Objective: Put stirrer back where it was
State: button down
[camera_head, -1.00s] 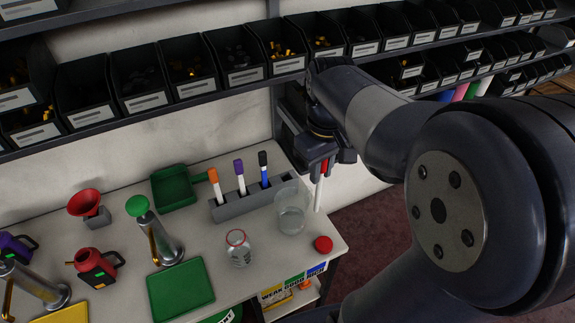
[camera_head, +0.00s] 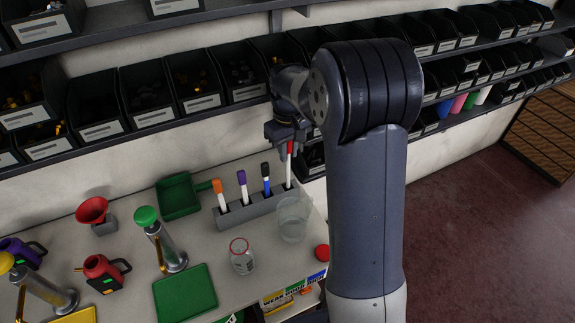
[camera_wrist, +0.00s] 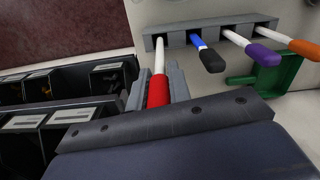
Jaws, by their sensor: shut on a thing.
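The stirrer (camera_head: 289,149) has a red handle and a thin white rod. My gripper (camera_head: 287,138) is shut on the red handle. In the wrist view the handle (camera_wrist: 158,92) lies between the two fingers of my gripper (camera_wrist: 157,84). The grey holder (camera_head: 240,214) stands below, and the stirrer is upright at its right-end slot. In the wrist view the rod tip meets the end slot of the holder (camera_wrist: 180,40) and appears to be inside it; the depth is hidden.
A clear beaker (camera_head: 293,220) stands close in front of the holder's right end. A glass jar (camera_head: 242,259) and a red cap (camera_head: 321,252) are nearby. A shelf of black bins (camera_head: 208,85) runs behind and above. A green tray (camera_head: 184,291) lies in front.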

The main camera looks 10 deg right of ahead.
aim_at(287, 168)
jog(key=shift+w+f+p, duration=0.15)
jog(key=shift+f+p, duration=0.25)
jog(key=shift+f, duration=3.05)
jog(key=c, duration=1.3)
grip_release()
notch_tip(287, 168, up, 12)
jog(key=shift+r, duration=0.15)
